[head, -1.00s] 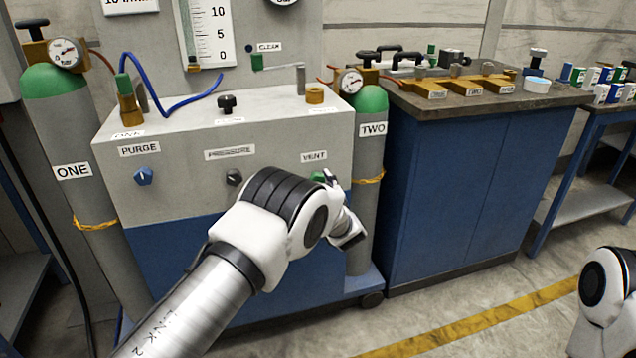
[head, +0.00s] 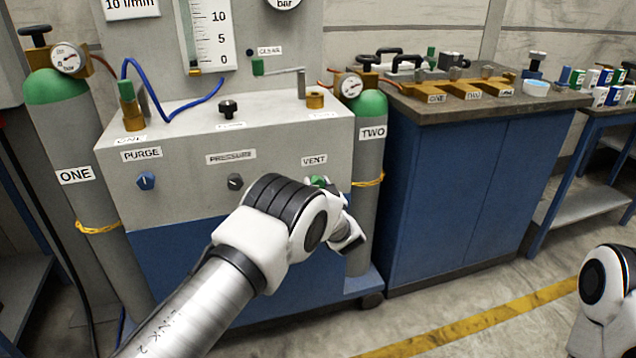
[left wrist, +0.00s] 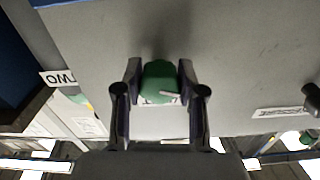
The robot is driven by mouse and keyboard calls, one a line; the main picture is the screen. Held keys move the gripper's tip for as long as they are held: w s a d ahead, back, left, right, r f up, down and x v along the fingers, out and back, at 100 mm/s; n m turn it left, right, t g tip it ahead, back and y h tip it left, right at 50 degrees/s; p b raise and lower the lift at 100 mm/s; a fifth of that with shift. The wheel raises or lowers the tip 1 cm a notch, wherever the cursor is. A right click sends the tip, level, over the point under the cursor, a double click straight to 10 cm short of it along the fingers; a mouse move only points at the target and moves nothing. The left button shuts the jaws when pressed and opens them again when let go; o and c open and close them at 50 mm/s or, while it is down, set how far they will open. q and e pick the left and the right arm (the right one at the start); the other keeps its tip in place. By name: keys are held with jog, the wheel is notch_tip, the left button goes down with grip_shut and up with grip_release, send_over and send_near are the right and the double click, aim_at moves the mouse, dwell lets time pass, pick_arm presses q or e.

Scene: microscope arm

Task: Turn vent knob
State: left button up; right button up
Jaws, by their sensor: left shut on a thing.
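The green vent knob (head: 319,182) sits on the grey front panel under the VENT label (head: 314,160). In the head view it is partly hidden behind my left arm. My left gripper (left wrist: 159,82) is around the knob in the left wrist view, with one finger at each side. It is shut on the green knob (left wrist: 159,76). A pale pointer line shows on the knob, running nearly sideways in the wrist picture. In the head view the fingers are mostly hidden by the wrist. My right gripper is not in view; only part of my right arm shows at the lower right.
Cylinder TWO (head: 369,170) stands close to the right of the vent knob. A blue cabinet (head: 455,190) stands further right. The floor in front is clear.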

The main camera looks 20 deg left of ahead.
pick_arm(q)
jog(key=m+p, duration=0.1)
jog(key=m, duration=0.5)
jog(key=shift+a+r, duration=0.1)
jog(key=shift+r, duration=0.05)
jog(key=m+p, duration=0.1)
jog(key=m, duration=0.3)
jog(key=shift+m, duration=1.9)
jog(key=o, duration=1.1)
jog(key=shift+o, duration=0.2)
jog(key=shift+s, duration=0.15)
